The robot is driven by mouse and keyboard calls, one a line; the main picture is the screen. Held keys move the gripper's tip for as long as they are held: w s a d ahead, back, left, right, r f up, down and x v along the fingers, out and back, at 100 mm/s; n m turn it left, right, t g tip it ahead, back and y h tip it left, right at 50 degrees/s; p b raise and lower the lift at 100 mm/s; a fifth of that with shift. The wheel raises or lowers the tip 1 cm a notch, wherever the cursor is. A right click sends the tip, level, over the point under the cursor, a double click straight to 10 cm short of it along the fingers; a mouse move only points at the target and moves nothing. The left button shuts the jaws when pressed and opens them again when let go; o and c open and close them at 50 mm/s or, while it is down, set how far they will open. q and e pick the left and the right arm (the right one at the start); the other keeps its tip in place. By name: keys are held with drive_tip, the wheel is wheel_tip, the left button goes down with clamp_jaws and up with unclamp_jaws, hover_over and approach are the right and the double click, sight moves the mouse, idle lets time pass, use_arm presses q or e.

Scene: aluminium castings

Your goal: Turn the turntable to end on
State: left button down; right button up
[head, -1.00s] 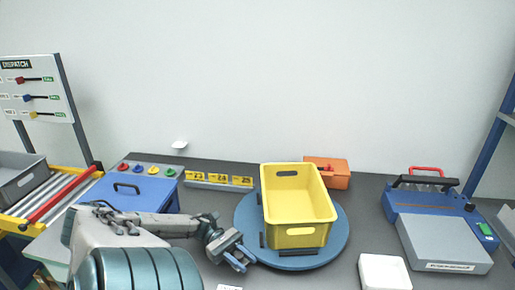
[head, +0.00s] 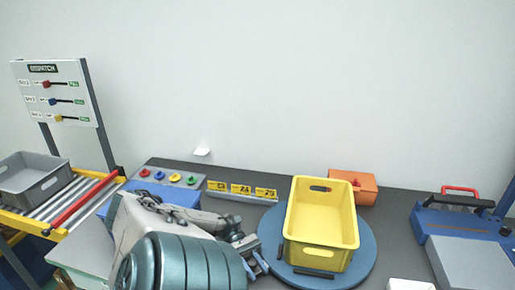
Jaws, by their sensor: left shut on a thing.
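The blue round turntable (head: 367,262) lies on the grey bench, right of the middle in the head view. A yellow crate (head: 322,258) stands upright on it, with dark brackets at its base. My left gripper (head: 258,264) is low at the turntable's left edge, shut on a part there. That part is mostly hidden by the fingers, probably a grip on the turntable's rim. My left arm covers the bench to the left of it. My right gripper is not in view.
An orange box (head: 367,188) stands behind the turntable. Yellow number tags (head: 241,190) and a panel of coloured buttons (head: 168,177) are behind my left arm. A blue and grey machine (head: 465,230) stands at right. A grey bin (head: 35,178) sits on rollers at left.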

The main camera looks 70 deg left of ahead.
use_arm(q)
drive_tip(key=shift+a, duration=0.1)
drive_tip(key=c, duration=1.4)
unclamp_jaws()
drive_tip(key=shift+c, duration=0.2)
drive_tip(key=o, duration=0.3)
drive_tip(key=shift+a, duration=0.1)
drive_tip(key=shift+a+f, duration=0.1)
drive_tip(key=shift+r, duration=0.5)
wheel_tip(320, 180, up, 2)
drive_tip(key=shift+s+r+p, duration=0.1)
drive_tip(key=shift+r+p, duration=0.05)
drive_tip(key=shift+p, duration=0.25)
drive_tip(key=s+d+r+p, duration=0.1)
drive_tip(key=s+d, duration=0.2)
drive_tip(key=d, duration=0.4)
drive_tip(key=s+d+p, duration=0.1)
drive_tip(key=s+d, duration=0.3)
drive_tip(key=d, duration=0.3)
drive_tip(key=shift+d+r, duration=0.2)
drive_tip(key=shift+r, duration=0.15)
